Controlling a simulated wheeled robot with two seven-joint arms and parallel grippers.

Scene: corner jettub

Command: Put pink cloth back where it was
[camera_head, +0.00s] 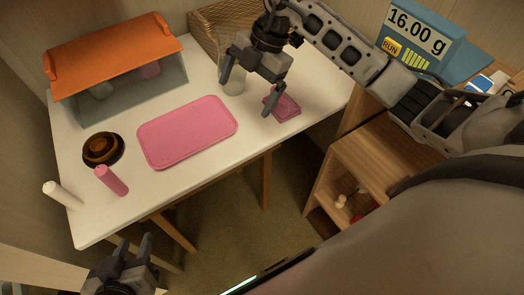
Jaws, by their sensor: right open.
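The pink cloth (287,106) looks like a small folded square and lies on the white table near its right end. My right gripper (246,95) is above the table with its fingers spread wide. One fingertip is right beside the cloth in the picture and partly covers its left edge; I cannot tell whether it touches.
A pink tray (188,131) lies mid-table. A clear bin with an orange lid (115,53), a brown round dish (103,149), a pink cylinder (111,181), a white cylinder (62,194) and a clear glass (233,81) stand around it. A blue scale (422,42) is at right.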

